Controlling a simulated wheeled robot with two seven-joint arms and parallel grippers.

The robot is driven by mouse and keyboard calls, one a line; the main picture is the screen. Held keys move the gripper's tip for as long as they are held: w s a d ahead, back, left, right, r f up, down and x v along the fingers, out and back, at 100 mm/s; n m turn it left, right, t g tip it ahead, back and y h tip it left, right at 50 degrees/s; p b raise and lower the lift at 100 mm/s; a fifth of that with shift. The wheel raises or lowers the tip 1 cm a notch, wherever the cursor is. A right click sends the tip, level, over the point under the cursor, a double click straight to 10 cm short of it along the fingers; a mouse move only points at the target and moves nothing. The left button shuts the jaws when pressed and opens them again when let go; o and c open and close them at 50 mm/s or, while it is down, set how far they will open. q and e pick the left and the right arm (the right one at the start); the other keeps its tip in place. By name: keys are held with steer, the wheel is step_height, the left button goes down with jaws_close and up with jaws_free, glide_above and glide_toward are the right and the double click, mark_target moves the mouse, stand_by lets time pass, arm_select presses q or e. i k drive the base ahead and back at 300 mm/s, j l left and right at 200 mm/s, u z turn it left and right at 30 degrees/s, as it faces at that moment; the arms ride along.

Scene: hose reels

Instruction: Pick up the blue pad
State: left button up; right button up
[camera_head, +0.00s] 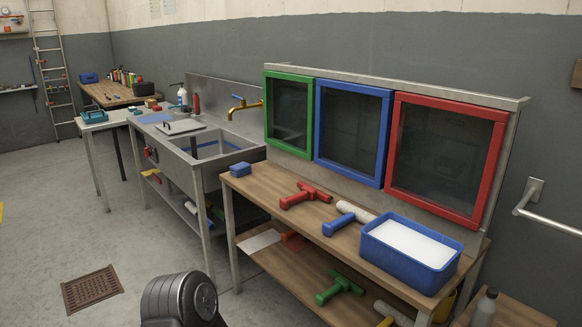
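A small blue block that looks like the blue pad (240,169) lies on the left end of the wooden workbench (262,187), beside the sink. Nothing touches it. A dark rounded part of my own body shows at the bottom edge, left of the bench. Neither gripper shows in the head view.
Red (304,195) and blue-and-white (346,219) handled tools and a blue tub (405,262) with white contents stand on the bench. Green, blue and red framed panels rise behind. A metal sink (207,158) adjoins left. The floor around the drain grate (92,289) is clear.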

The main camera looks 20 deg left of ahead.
mark_target(241, 169)
steer(key=i+j+z, duration=0.25)
steer(key=j, duration=0.15)
steer(key=i+j+z, duration=0.1)
steer(key=j+z, duration=0.15)
steer(key=j, duration=0.2)
steer(key=i+j+z, duration=0.2)
steer(key=j, duration=0.3)
steer(key=j+z, duration=0.25)
steer(key=j, duration=0.25)
steer(key=i+j, duration=0.1)
steer(key=j, duration=0.8)
steer(key=i+j+z, duration=0.1)
steer(key=j, duration=0.8)
steer(key=i+j, duration=0.1)
steer(key=j, duration=0.85)
